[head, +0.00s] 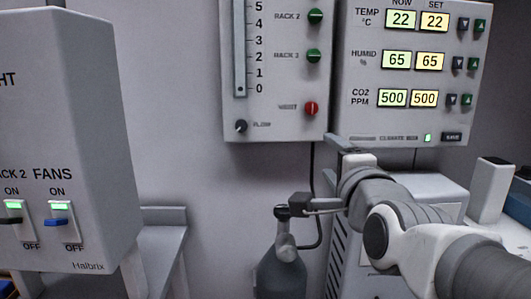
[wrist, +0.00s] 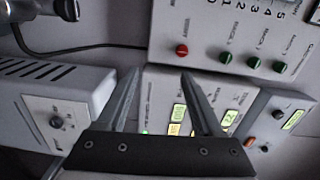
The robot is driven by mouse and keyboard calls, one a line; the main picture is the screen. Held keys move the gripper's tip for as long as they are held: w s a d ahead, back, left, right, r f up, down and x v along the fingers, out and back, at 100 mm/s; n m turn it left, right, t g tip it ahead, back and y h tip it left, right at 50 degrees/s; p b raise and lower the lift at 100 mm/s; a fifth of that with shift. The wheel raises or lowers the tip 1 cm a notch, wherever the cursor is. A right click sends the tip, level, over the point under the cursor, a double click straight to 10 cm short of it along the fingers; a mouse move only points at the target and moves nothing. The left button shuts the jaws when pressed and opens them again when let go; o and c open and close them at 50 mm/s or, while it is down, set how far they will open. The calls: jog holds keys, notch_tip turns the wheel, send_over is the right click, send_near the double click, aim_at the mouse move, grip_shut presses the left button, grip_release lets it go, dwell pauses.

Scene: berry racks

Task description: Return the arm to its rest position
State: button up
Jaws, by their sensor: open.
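My gripper (wrist: 160,73) is open in the wrist view, with its two grey fingers spread and nothing between them. Past the fingers the wrist view shows the climate box with its lit displays. In the head view my arm (head: 400,230) reaches in from the lower right, and its wrist end is near the wall below the climate box (head: 395,125). The exact fingertip positions are hard to make out in that view.
A flow panel (head: 268,118) with green and red knobs hangs left of the climate box. A switch box (head: 75,120) with fan switches stands at the left. A gas bottle (head: 280,275) stands below, near my wrist. A grey shelf (head: 160,240) is at lower left.

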jog(key=s+f+n+g, duration=1.2)
jog(key=s+f+n, duration=0.5)
jog(key=f, duration=0.2)
notch_tip(320, 180, up, 22)
jog(key=p, duration=2.2)
jog(key=shift+s+d+h, duration=0.2)
jog(key=shift+d+h, duration=0.1)
jog(key=shift+d, duration=0.05)
